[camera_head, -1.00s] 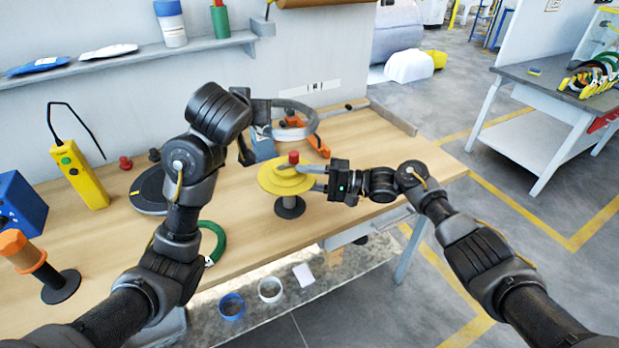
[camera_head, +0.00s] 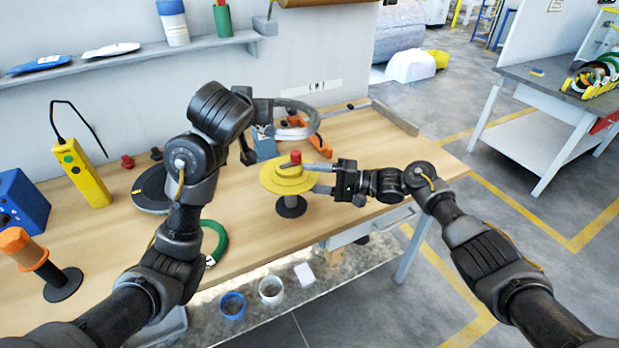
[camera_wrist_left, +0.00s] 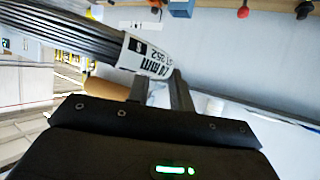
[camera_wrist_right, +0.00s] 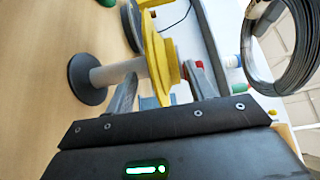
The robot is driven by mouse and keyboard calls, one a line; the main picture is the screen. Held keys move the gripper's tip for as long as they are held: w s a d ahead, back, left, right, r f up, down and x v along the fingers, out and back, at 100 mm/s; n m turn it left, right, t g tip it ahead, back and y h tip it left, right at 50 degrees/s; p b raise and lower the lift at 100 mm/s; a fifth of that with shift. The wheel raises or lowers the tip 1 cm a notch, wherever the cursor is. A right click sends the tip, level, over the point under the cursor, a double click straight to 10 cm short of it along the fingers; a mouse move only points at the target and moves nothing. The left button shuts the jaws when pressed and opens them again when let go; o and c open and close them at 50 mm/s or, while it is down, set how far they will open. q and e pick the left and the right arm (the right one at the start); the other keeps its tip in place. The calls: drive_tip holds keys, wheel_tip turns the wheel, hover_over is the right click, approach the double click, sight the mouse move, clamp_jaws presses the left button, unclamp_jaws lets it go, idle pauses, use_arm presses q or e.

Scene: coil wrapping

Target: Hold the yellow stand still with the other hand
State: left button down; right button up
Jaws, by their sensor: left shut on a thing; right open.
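The yellow stand (camera_head: 288,181) stands upright on the wooden bench, with a yellow disc, a red knob (camera_head: 295,156), a grey post and a dark round base. My right gripper (camera_head: 312,178) is open at the stand's right side. In the right wrist view its fingers lie on either side of the yellow disc (camera_wrist_right: 153,48); I cannot tell whether either touches it. My left gripper (camera_head: 272,112) is shut on a grey wire coil (camera_head: 300,105), held above the bench behind the stand. The coil's strands and white label (camera_wrist_left: 150,58) show in the left wrist view.
A green ring (camera_head: 217,240) lies near the bench's front edge. A yellow device (camera_head: 85,175), a blue box (camera_head: 20,203) and an orange-topped post (camera_head: 60,280) stand at left. The bench right of my right gripper looks clear.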

use_arm(q)
drive_tip(key=shift+d, duration=0.1)
use_arm(e)
drive_tip(key=s+d, duration=0.1)
drive_tip(key=d, duration=0.9)
drive_tip(key=shift+d, duration=0.35)
drive_tip(key=shift+f, duration=0.1)
